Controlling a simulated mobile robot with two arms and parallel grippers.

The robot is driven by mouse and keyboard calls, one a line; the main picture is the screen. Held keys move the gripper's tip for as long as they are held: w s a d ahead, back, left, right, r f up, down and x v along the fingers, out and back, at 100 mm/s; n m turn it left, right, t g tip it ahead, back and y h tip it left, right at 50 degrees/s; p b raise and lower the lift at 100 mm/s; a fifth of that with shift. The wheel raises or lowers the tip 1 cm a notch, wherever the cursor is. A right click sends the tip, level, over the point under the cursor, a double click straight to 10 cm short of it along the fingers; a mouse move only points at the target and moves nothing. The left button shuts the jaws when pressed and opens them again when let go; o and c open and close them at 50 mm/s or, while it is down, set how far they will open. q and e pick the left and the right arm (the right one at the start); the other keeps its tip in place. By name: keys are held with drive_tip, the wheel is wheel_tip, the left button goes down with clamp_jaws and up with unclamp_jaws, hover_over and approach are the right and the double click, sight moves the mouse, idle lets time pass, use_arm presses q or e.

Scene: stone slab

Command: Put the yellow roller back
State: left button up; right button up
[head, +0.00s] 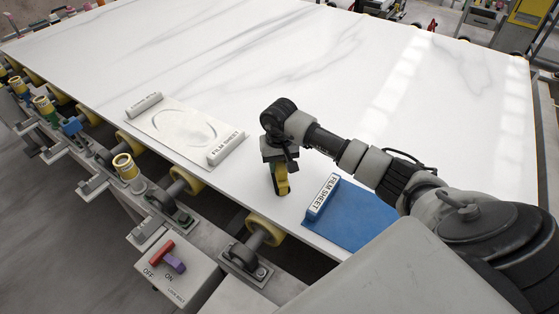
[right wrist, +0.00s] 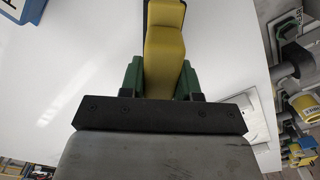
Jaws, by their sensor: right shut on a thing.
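My right gripper (head: 279,168) is above the white slab, between the two film sheets. In the right wrist view its green fingers (right wrist: 160,80) are shut on the yellow roller (right wrist: 164,45), a yellow piece with a dark edge. In the head view the yellow roller (head: 282,184) points down from the jaws, its lower end close to the slab; I cannot tell if it touches. Yellow-rimmed cups stand along the near rail, the closest one (head: 124,166) looking empty. My left gripper is not in view.
The white slab (head: 330,70) lies on a roller conveyor. A blue film sheet (head: 355,222) lies right of the gripper, a clear film sheet (head: 180,128) to its left. A switch box (head: 175,275) with red and purple levers stands at the near edge. The slab's far part is clear.

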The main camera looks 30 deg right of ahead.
drive_tip(key=shift+f+b, duration=0.15)
drive_tip(key=shift+b, duration=0.15)
drive_tip(key=o, duration=1)
drive_tip(key=shift+r, duration=0.2)
wheel_tip(320, 180, up, 12)
drive_tip(key=shift+b, duration=1)
